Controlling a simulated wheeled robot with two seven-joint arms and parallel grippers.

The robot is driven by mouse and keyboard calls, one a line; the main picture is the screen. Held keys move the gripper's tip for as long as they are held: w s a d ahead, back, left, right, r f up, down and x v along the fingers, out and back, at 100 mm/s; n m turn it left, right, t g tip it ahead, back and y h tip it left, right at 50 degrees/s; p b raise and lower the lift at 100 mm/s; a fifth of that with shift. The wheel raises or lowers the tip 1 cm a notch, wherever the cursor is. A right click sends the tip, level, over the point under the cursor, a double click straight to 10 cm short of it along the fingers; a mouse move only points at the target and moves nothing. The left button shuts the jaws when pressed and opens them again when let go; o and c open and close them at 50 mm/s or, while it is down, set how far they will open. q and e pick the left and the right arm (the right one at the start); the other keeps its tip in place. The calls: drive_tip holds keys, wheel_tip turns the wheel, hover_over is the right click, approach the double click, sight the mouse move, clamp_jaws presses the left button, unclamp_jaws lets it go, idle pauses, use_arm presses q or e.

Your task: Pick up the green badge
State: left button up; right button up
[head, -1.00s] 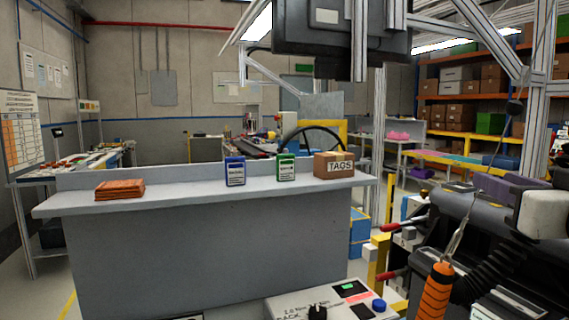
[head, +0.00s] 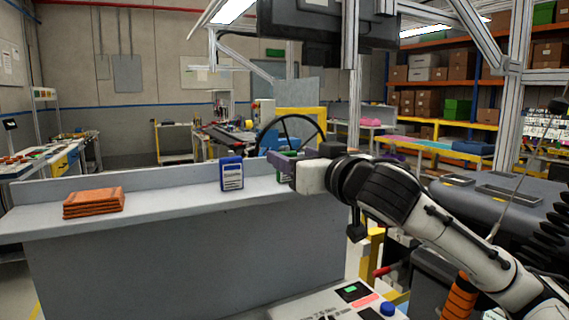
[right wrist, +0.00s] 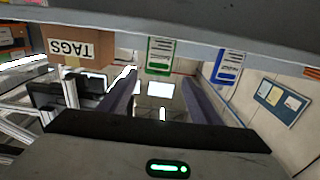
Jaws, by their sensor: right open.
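The green badge (head: 284,178) stands on the grey shelf (head: 150,195), mostly hidden behind my right gripper (head: 282,160) in the head view. In the right wrist view, which is upside down, the green badge (right wrist: 160,56) shows whole, between and beyond the two spread fingers of my right gripper (right wrist: 159,78). The gripper is open, with nothing visible between its fingers. I cannot tell exactly how far its tips are from the badge. My left gripper is not in view.
A blue badge (head: 232,174) stands left of the green one in the head view. A stack of orange-brown pieces (head: 94,202) lies further left. A control box (head: 340,302) stands in front.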

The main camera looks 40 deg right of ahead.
sight(289, 154)
drive_tip(key=p+x, duration=0.1)
drive_tip(key=x, duration=0.1)
drive_tip(key=p+x, duration=0.1)
drive_tip(key=shift+w+d, duration=0.25)
drive_tip(key=shift+d, duration=0.15)
drive_tip(key=shift+w+d+f, duration=0.15)
drive_tip(key=shift+w, duration=0.5)
drive_tip(key=c, duration=1.1)
